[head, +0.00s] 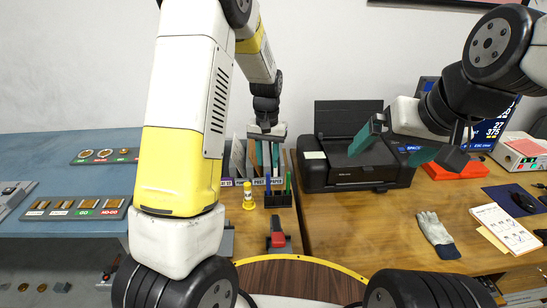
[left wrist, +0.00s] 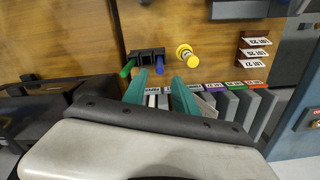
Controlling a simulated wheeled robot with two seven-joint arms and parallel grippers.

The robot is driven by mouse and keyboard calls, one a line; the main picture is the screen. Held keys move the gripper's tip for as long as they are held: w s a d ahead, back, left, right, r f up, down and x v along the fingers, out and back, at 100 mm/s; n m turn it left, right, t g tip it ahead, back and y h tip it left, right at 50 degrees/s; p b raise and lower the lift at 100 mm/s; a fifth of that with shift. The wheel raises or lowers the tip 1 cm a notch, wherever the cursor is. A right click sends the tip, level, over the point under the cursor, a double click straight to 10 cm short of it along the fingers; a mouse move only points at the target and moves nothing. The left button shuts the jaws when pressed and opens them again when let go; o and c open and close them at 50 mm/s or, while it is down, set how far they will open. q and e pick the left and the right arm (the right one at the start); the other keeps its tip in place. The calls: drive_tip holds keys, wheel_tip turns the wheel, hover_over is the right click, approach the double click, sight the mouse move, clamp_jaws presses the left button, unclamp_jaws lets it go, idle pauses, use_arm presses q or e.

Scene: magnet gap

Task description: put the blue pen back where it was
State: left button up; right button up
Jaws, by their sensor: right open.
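The blue pen (head: 267,186) stands upright in a black holder (head: 278,201) beside a green pen (head: 288,183). In the left wrist view the blue pen (left wrist: 159,64) and green pen (left wrist: 127,68) show in the holder (left wrist: 148,54). My left gripper (head: 267,165) is above the holder, pointing down. Its teal fingers (left wrist: 160,76) are apart, with the blue pen's top seen between and beyond them; no contact shows. My right gripper (head: 391,149) is open and empty in front of the black printer.
A yellow bottle (head: 248,196) stands left of the holder. A red-and-black stapler-like object (head: 278,238) lies in front. Labelled file folders (left wrist: 235,104) stand behind. The printer (head: 340,174) is to the right.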

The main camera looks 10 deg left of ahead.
use_arm(q)
drive_tip(key=s+a+r+t+h, duration=0.2)
drive_tip(key=s+r+t, duration=0.2)
drive_tip(key=s+r, duration=1.3)
drive_tip(key=s+r+t, duration=0.2)
drive_tip(key=s+r, duration=0.2)
drive_tip(key=s, duration=0.3)
drive_tip(key=shift+s+a+r+n, duration=0.25)
drive_tip(key=shift+s+r+n, duration=0.05)
drive_tip(key=shift+s+r, duration=0.1)
